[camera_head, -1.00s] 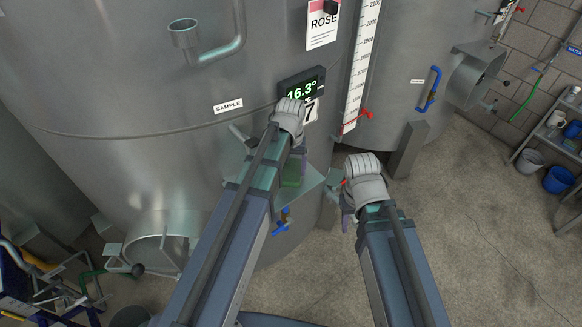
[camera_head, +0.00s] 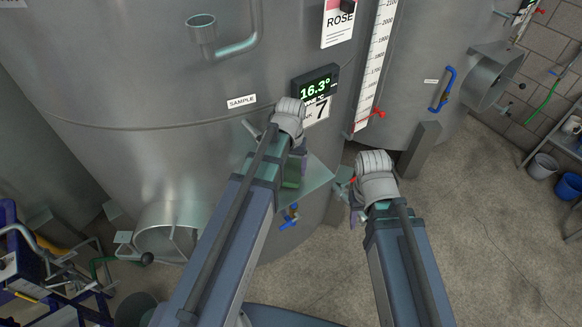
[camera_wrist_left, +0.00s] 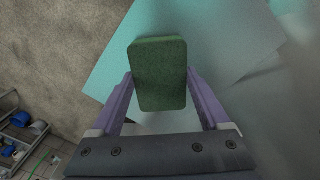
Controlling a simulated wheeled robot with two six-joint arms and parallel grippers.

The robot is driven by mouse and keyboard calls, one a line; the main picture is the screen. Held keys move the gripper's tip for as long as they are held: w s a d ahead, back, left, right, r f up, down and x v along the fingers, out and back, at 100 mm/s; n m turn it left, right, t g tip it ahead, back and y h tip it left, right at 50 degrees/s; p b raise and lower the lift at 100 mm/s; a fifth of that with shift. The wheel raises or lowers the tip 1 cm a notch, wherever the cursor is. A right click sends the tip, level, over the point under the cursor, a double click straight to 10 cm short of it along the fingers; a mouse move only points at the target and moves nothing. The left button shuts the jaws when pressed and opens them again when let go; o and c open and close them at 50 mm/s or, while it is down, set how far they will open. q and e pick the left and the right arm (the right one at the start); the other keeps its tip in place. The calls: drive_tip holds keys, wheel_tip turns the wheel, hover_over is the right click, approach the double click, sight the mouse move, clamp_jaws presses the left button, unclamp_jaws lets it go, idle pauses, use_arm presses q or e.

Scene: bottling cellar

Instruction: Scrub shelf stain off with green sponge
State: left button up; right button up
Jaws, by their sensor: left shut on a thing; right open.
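The green sponge (camera_wrist_left: 160,72) is between the two purple fingers of my left gripper (camera_wrist_left: 160,90), which is shut on it. In the head view the sponge (camera_head: 292,173) shows only partly beside my left arm. The small metal shelf (camera_head: 318,177) juts from the big tank below the display. In the left wrist view the shelf (camera_wrist_left: 115,72) lies behind the sponge; I cannot tell whether they touch. No stain can be made out on the visible part of the shelf. My right gripper (camera_head: 350,200) is open and empty, right of the shelf; its fingers are partly hidden.
The big steel tank (camera_head: 120,90) fills the left and middle, with a blue-handled valve (camera_head: 289,216) under the shelf and a sample pipe (camera_head: 235,45) above. A second tank (camera_head: 420,90) stands at right. The concrete floor (camera_head: 480,240) at right is clear.

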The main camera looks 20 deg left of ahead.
use_arm(q)
drive_tip(key=shift+r+p, duration=2.3)
drive_tip(key=shift+r, duration=0.35)
wheel_tip(320, 180, up, 3)
drive_tip(key=p, duration=0.3)
drive_tip(key=shift+d+f, duration=0.1)
